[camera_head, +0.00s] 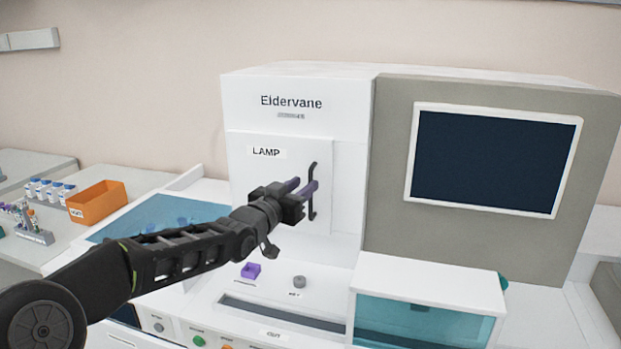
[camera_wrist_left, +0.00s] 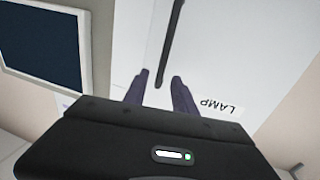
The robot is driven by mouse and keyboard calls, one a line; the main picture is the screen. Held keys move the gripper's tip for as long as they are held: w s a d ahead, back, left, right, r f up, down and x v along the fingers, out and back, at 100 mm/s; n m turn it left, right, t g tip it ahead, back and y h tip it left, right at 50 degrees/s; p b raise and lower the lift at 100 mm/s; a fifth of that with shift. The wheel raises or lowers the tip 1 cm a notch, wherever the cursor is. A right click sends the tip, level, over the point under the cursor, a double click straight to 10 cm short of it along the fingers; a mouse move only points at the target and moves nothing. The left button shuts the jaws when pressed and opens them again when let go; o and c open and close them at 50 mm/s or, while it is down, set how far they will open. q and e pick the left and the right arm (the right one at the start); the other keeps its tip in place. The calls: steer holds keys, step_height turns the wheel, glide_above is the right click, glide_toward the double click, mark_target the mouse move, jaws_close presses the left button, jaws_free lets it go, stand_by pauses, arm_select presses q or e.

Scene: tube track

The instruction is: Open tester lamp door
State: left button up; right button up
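The tester (camera_head: 291,93) is a white machine marked "Eldervane". Its lamp door (camera_head: 255,185) is a white panel labelled "LAMP" and looks closed. A black vertical bar handle (camera_head: 313,178) runs along the door's right side; it also shows in the left wrist view (camera_wrist_left: 174,35). My left gripper (camera_head: 303,187) is at the handle, its two purple fingers apart. In the left wrist view the fingers (camera_wrist_left: 160,90) are open, with the handle's end showing between their tips. I cannot tell whether they touch it. My right gripper is not in view.
A dark screen (camera_head: 493,160) is on the grey panel at right. A teal-windowed box (camera_head: 420,318) juts out below it. A purple block (camera_head: 251,270) and a grey knob (camera_head: 299,282) sit on the ledge below the door. An orange bin (camera_head: 97,203) and tubes stand at left.

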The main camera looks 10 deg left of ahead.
mark_target(309, 181)
arm_select(q)
steer(key=shift+p+x, duration=0.55)
steer(key=shift+x, duration=1.7)
steer(key=shift+c, duration=0.2)
steer(key=shift+s, duration=0.1)
jaws_close()
